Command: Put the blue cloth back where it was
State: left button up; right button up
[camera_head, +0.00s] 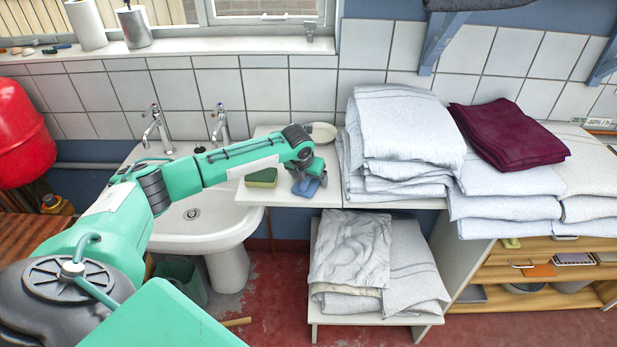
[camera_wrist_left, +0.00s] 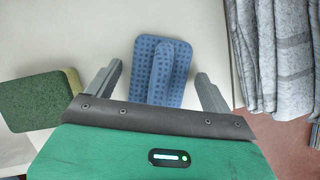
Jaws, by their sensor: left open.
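The blue cloth (camera_head: 307,186) lies folded on the white shelf beside the sink, under my left gripper in the head view. In the left wrist view the blue cloth (camera_wrist_left: 165,70) is dotted, with a raised fold along it. My left gripper (camera_wrist_left: 160,88) is open, one finger on each side of the cloth, with gaps to it. Its fingers are mostly hidden in the head view, where the gripper (camera_head: 308,170) points down at the shelf. I cannot tell whether it touches the cloth. My right gripper is not in view.
A green and yellow sponge (camera_head: 262,178) lies left of the cloth, and a pale dish (camera_head: 323,132) stands behind. Stacked grey-white towels (camera_head: 405,140) rise close on the right. The sink (camera_head: 200,215) is at left. The shelf's front edge is near.

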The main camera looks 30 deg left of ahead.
pick_arm(q)
jog(key=b+v, duration=0.1)
jog(key=v, duration=1.1)
